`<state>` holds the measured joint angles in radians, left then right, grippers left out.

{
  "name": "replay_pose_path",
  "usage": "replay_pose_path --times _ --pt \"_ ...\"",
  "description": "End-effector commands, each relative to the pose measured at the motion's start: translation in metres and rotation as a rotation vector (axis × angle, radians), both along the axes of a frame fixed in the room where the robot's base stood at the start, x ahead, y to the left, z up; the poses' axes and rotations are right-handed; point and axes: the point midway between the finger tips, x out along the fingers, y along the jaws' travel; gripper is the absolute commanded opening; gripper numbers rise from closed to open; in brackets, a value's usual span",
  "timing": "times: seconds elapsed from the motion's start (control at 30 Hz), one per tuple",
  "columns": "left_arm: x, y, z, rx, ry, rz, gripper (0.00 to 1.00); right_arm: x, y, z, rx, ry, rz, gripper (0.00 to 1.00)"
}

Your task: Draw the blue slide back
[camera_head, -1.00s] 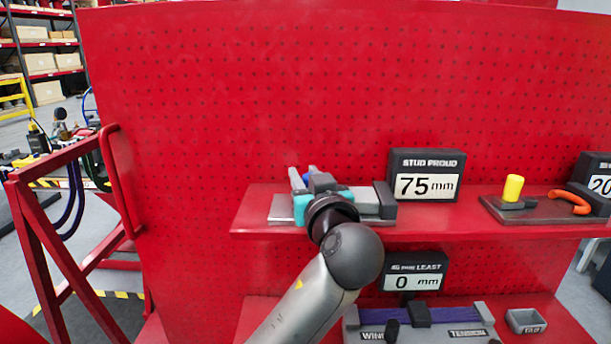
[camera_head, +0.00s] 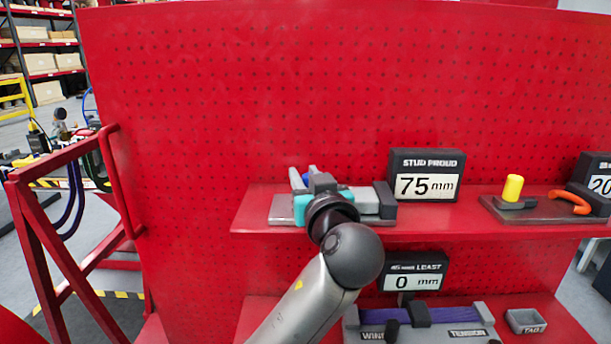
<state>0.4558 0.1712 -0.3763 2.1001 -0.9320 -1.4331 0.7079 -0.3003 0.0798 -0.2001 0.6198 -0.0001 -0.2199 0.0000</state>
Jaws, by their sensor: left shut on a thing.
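The valve fixture, a grey block assembly on a flat grey plate (camera_head: 283,211), sits at the left end of the upper red shelf. A small bit of blue (camera_head: 312,170), which may be the blue slide, shows at its top behind grey parts. My left gripper (camera_head: 305,183) reaches in from below, with its light grey fingers at the blue part and teal pieces at its sides. It is shut on the blue part as far as I can see; my dark wrist hides most of the contact. My right gripper is not in view.
A "STUD PROUD 75 mm" display (camera_head: 426,176) stands right of the fixture. Further right are a yellow peg (camera_head: 513,188) and an orange hook (camera_head: 569,202). The lower shelf holds a "0 mm" display (camera_head: 413,273), a winding fixture (camera_head: 449,318) and a small tray (camera_head: 525,321). A red pegboard rises behind.

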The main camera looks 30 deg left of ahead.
Motion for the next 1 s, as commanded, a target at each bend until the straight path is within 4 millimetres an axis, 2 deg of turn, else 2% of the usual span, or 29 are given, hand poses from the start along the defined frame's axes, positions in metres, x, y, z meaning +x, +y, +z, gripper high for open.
replay_pose_path --times 0.3,0.63,0.67,0.9,1.0 --pt "-0.013 0.027 0.0 -0.002 -0.001 0.002 0.0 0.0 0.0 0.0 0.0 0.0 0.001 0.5" --pt "-0.014 0.031 0.001 0.0 -0.004 0.002 0.0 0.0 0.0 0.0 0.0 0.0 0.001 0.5" --pt "-0.014 0.031 0.001 0.0 -0.004 0.002 0.32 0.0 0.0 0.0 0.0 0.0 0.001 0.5" --pt "-0.014 0.03 0.001 0.001 -0.002 0.001 0.59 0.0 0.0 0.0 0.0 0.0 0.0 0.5" --pt "-0.014 0.03 0.001 0.001 -0.002 0.001 0.61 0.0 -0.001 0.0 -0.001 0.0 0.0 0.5"
